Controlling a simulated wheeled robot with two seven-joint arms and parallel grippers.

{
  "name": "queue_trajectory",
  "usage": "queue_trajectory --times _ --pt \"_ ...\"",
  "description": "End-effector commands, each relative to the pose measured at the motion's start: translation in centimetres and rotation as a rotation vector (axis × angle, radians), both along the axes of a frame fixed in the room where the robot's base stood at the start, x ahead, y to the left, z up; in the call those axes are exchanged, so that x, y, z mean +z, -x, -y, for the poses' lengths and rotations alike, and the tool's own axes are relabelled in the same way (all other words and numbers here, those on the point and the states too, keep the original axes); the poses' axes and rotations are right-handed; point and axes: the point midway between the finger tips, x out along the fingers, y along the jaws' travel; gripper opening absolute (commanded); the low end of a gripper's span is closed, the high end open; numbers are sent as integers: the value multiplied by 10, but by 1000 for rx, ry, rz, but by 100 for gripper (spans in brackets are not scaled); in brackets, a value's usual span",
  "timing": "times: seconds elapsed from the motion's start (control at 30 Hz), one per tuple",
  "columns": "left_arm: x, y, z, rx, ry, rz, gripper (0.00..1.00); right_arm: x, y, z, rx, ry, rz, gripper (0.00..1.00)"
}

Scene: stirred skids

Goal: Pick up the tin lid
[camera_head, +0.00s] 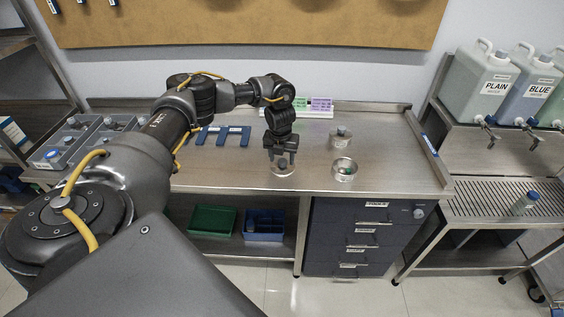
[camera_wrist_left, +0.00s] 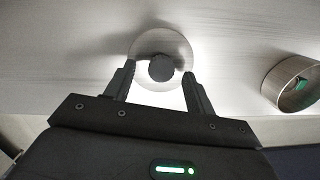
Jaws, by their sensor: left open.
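The tin lid (camera_head: 283,170) is a round, shiny metal disc with a dark knob on the steel bench. It also shows in the left wrist view (camera_wrist_left: 146,52), with its dark round knob (camera_wrist_left: 162,68) at the middle. My left gripper (camera_head: 282,160) is open and points down right over the lid. In the left wrist view its two fingers (camera_wrist_left: 160,78) stand on either side of the knob, apart from it. The head view partly hides the lid behind the gripper. My right gripper is not in view.
An open round tin (camera_head: 344,168) with something green inside stands right of the lid. A closed tin (camera_head: 341,137) stands behind it. Blue strips (camera_head: 220,136) lie left on the bench, near a grey divided tray (camera_head: 82,140). The bench front is clear.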

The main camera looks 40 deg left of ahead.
Motion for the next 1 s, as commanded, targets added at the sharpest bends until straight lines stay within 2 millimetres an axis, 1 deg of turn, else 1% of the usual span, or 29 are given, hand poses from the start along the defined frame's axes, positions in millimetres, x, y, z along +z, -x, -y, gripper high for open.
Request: queue_trajectory --times 0.03,0.13,0.2,0.37,0.47,0.6,0.77,1.0 --pt "-5 0 0 1 0 -2 55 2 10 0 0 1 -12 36" --pt "-13 -1 0 0 0 -1 55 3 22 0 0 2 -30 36" --pt "-14 -1 0 -1 0 0 55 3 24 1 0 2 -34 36" --pt "-15 -1 0 -1 1 0 55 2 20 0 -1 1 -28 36" --pt "-14 -1 0 -1 1 0 43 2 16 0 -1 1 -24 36" --pt "-14 -1 0 0 1 0 25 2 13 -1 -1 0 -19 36" --pt "-14 -1 0 0 1 0 4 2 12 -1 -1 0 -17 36" --pt "-13 -1 0 0 0 1 2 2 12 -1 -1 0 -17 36"
